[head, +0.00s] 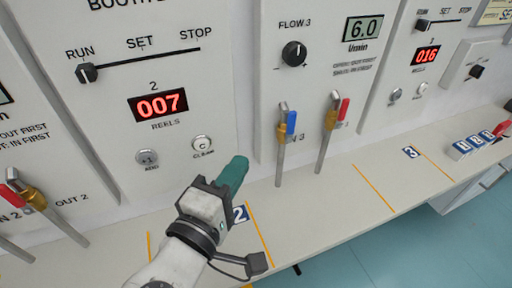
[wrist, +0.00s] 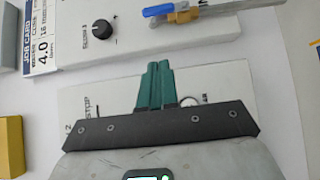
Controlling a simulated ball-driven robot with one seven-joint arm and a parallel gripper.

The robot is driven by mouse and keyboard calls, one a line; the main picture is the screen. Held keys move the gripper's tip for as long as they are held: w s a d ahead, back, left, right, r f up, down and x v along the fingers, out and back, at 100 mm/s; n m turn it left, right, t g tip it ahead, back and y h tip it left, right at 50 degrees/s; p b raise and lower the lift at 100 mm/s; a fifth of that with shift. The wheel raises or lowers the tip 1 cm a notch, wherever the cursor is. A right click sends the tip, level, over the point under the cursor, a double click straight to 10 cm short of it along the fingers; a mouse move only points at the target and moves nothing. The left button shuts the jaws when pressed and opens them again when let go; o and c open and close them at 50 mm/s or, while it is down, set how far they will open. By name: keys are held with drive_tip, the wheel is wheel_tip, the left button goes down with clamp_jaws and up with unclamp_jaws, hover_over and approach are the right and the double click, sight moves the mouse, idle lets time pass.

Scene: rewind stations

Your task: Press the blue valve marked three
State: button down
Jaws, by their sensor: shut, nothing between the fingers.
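The valve with the blue handle (head: 291,122) stands upright on its grey pipe below the FLOW 3 panel, beside a partly hidden "N 3" label. In the wrist view, a blue handle with a brass body (wrist: 182,14) shows at the top, apart from my fingers. My gripper (head: 238,165) has green fingers, shut and empty, in front of the station 2 panel, left of the blue valve and not touching it. The fingers also show in the wrist view (wrist: 157,68).
A red-handled valve (head: 334,112) stands just right of the blue one. The FLOW 3 knob (head: 294,54) is above. Another red-handled valve (head: 20,190) is at far left. The white ledge (head: 330,200) is mostly clear.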

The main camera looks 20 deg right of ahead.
sight(291, 128)
drive_tip(key=s+d+p+x, duration=0.2)
drive_tip(key=x, duration=1)
drive_tip(key=shift+d+r+p, duration=0.1)
drive_tip(key=shift+d+p, duration=0.1)
drive_tip(key=shift+p, duration=0.25)
